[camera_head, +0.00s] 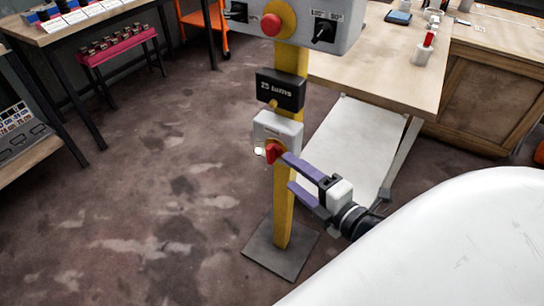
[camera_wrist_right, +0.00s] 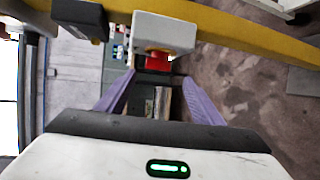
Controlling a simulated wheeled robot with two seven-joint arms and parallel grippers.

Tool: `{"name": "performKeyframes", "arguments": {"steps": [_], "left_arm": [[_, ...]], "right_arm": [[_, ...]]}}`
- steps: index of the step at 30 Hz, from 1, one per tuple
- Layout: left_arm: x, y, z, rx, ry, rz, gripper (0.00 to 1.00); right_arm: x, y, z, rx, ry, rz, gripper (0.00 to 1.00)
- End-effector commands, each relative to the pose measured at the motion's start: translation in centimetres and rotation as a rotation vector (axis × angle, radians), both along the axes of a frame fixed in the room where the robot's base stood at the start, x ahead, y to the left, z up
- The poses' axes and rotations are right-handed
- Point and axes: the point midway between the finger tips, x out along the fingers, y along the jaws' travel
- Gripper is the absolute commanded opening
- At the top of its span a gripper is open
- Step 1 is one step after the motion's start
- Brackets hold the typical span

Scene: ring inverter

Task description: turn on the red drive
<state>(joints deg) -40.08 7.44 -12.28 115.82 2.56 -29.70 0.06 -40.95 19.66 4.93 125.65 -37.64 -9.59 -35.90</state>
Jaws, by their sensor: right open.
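The red drive knob (camera_head: 273,152) sits on a small light-grey box (camera_head: 279,130) on a yellow post. In the right wrist view the red knob (camera_wrist_right: 158,61) shows on the face of the white-grey box (camera_wrist_right: 164,32), ahead of the fingers. My right gripper (camera_head: 288,172) is open, with two purple fingers pointing at the box. In the head view the upper finger's tip overlaps the knob's right edge; I cannot tell whether it touches. In the right wrist view the fingers (camera_wrist_right: 158,95) stand apart on either side below the knob. My left gripper is not in view.
A black labelled box (camera_head: 280,90) is above the grey box on the yellow post (camera_head: 283,215). A larger panel (camera_head: 305,25) with a red button and black switches tops the post. The post's dark base plate (camera_head: 281,252) is on the floor. A wooden table (camera_head: 375,75) stands behind right.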

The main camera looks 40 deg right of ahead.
Motion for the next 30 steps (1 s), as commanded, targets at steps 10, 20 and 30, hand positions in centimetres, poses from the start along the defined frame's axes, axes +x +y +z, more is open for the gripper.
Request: {"name": "performKeyframes", "arguments": {"steps": [10,20,30], "left_arm": [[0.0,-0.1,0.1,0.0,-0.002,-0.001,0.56],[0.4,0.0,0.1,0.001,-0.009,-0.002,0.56],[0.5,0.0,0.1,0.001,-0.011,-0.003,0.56]], "right_arm": [[5.1,-0.1,-0.3,-0.034,-0.014,0.01,0.61],[9.4,-0.1,-1.3,-0.027,-0.011,0.008,0.61],[10.0,-0.1,-1.5,-0.027,-0.008,0.008,0.61]]}}
